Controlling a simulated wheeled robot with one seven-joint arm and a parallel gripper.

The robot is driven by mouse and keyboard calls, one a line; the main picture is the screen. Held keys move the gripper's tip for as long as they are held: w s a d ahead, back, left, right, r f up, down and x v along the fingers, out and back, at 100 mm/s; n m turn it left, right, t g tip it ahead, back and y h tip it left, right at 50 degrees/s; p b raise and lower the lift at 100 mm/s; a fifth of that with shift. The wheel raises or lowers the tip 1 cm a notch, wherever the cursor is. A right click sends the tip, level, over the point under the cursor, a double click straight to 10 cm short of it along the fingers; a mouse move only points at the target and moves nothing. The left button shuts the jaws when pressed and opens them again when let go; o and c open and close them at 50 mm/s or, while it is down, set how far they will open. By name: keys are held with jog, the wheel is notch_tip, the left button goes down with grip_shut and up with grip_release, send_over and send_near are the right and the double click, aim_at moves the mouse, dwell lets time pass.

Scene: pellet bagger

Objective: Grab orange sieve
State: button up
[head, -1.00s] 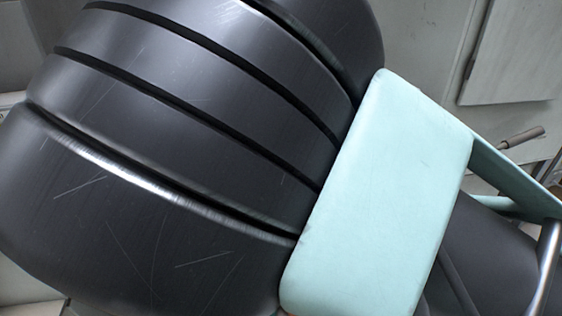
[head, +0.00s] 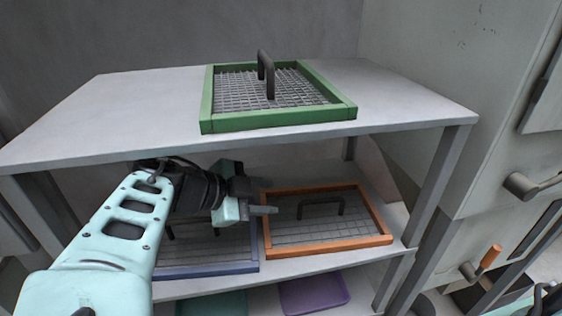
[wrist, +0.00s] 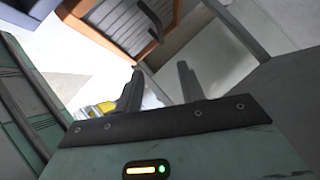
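The orange sieve (head: 328,245) lies flat on the middle shelf, a wire mesh in an orange frame with a dark arched handle (head: 320,207). It also shows at the top of the wrist view (wrist: 88,32), partly cut off, with its handle in sight. My gripper (head: 258,198) is between the shelves, just left of the sieve's handle, near the frame's left side. In the wrist view my two dark fingers (wrist: 160,85) stand apart with nothing between them. The sieve's handle lies beyond the fingertips.
A blue sieve (head: 205,271) lies left of the orange one, partly behind my arm. A green sieve (head: 277,124) stands on the top board (head: 400,105) above my gripper. A shelf post (head: 440,180) stands at the right. A purple tray (head: 314,294) lies on the shelf below.

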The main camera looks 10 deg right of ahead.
jog(key=b, duration=0.4)
send_near(319, 202)
jog(key=x, duration=0.4)
jog(key=shift+w+d, duration=0.2)
jog(key=shift+d, duration=0.05)
jog(key=b+x, duration=0.1)
jog(key=x, duration=0.3)
jog(key=shift+f, duration=0.2)
jog(key=shift+w+d+f, duration=0.15)
jog(key=shift+d+f, duration=0.05)
jog(key=shift+d, duration=0.2)
grip_shut()
dwell(0.4)
